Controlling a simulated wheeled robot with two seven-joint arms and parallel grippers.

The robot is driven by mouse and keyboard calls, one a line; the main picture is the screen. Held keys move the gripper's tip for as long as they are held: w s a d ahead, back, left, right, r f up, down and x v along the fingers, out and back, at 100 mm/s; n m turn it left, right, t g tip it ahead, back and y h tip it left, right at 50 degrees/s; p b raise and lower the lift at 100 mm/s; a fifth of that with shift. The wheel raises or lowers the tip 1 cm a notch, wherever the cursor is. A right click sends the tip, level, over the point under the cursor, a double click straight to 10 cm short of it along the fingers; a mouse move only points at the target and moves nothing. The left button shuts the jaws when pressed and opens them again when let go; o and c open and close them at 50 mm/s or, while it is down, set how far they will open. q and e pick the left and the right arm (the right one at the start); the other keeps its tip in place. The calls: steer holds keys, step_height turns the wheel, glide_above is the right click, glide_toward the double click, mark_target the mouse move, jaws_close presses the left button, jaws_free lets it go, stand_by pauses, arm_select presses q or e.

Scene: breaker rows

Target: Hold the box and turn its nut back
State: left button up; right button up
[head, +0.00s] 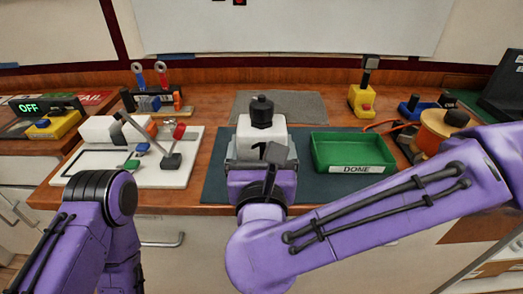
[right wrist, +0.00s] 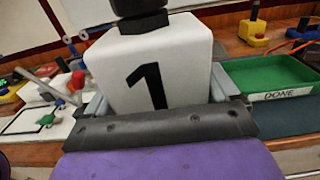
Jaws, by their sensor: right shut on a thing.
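The white box (head: 275,130) with a black "1" on its front stands on the dark mat in the middle of the bench. It looks upright. A black nut (head: 262,108) sits on top of it, and the nut also shows, cut off by the top edge, in the right wrist view (right wrist: 142,20). My right gripper (head: 262,158) is shut on the box, with a grey finger on each side of its lower part. The box fills the middle of the right wrist view (right wrist: 185,60). My left arm shows at lower left in the head view, but its gripper is not in view.
A green tray (head: 362,170) labelled DONE stands right of the box. A white board (head: 175,176) with a lever and coloured parts lies at left. A yellow block (head: 362,98) with a black-topped post stands behind the tray. The mat (head: 218,185) is bare left of the box.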

steer(key=shift+w+f+b, duration=1.7)
steer(key=shift+w+f, duration=0.1)
steer(key=shift+w, duration=0.2)
steer(key=shift+w+f+b, duration=1.65)
steer(key=shift+w+f, duration=0.1)
steer(key=shift+w, duration=0.25)
steer(key=shift+w+f+b, duration=1.7)
steer(key=shift+w+f, duration=0.1)
steer(key=shift+w, duration=0.2)
steer(key=shift+f+b, duration=0.15)
steer(key=shift+b, duration=0.25)
